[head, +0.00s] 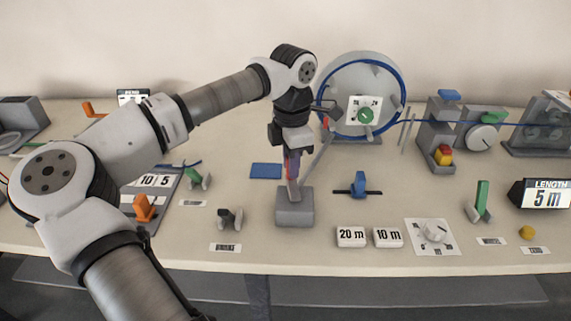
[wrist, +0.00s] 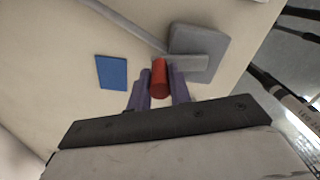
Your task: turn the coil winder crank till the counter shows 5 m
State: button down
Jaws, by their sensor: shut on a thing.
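My gripper (head: 292,165) points down over the grey pedestal block (head: 295,210) and is shut on the red crank handle. In the wrist view the fingers (wrist: 159,90) stand on either side of the red handle (wrist: 159,78), with the grey pedestal (wrist: 205,40) just beyond it. A grey bar (head: 318,157) slants from the pedestal up towards the winder wheel (head: 362,57). Blue cable lies around the wheel. The length counter (head: 547,198) at the right reads 5 m.
A blue pad (head: 266,171) lies left of the bar. A small black clamp-like part (head: 230,218) sits left of the pedestal. The blue cable runs right past the machines.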

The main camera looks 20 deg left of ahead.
jog(key=shift+w+d+m, duration=0.2)
jog(key=shift+d+m, duration=0.25)
jog(key=shift+m, duration=0.65)
jog(key=c, duration=1.3)
grip_release()
jog(key=shift+r, duration=0.1)
notch_tip(320, 180, up, 14)
jog(key=b, duration=0.1)
jog(key=shift+f, duration=0.2)
